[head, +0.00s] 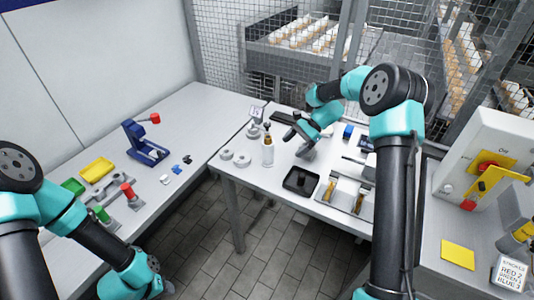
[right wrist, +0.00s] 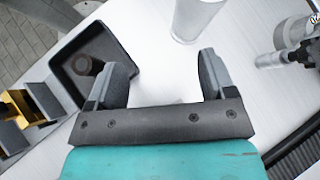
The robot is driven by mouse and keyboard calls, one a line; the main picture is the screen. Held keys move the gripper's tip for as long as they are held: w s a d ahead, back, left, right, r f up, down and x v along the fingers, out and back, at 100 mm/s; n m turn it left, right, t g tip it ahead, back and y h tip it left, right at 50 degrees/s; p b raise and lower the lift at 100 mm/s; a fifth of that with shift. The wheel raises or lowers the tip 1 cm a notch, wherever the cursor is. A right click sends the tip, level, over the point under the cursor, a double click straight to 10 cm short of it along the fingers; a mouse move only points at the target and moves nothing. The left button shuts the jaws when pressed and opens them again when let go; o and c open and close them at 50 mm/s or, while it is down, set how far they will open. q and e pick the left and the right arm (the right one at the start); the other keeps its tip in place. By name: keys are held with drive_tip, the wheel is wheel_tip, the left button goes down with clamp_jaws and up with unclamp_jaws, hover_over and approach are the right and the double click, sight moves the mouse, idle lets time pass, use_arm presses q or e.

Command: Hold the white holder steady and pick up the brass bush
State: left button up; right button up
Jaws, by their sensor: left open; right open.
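A white upright cylinder (head: 268,156) with a brass-brown upper part stands near the table's front edge in the head view. It may be the white holder. Its pale lower part (right wrist: 196,18) shows at the top of the right wrist view. A dark brown round piece (right wrist: 88,65) sits in the black tray (head: 287,183); I cannot tell if it is the brass bush. My right gripper (right wrist: 165,75) is open and empty, with the white cylinder beyond its fingertips and the tray to the left. In the head view it (head: 298,143) is right of the cylinder.
A fixture with brass-coloured blocks (head: 346,190) is right of the tray. Grey round parts (head: 242,159) lie left of the cylinder. A blue press (head: 146,146) and yellow tray (head: 97,169) are on the left table. A control box (head: 487,160) stands at right.

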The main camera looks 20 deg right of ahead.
sight(271, 155)
drive_tip(key=w+m, duration=0.1)
drive_tip(key=w+m+y, duration=0.1)
drive_tip(key=w+m+t+y, duration=0.1)
drive_tip(key=shift+w+d+f, duration=0.1)
drive_tip(key=shift+d+f, duration=0.25)
drive_tip(key=shift+d, duration=0.05)
drive_tip(key=shift+a+f, duration=0.1)
drive_tip(key=shift+x, duration=4.9)
drive_tip(key=shift+c, duration=0.3)
drive_tip(key=c, duration=0.6)
use_arm(q)
drive_tip(key=o, duration=0.3)
use_arm(e)
drive_tip(key=shift+c, duration=0.4)
use_arm(q)
drive_tip(key=shift+w, duration=0.15)
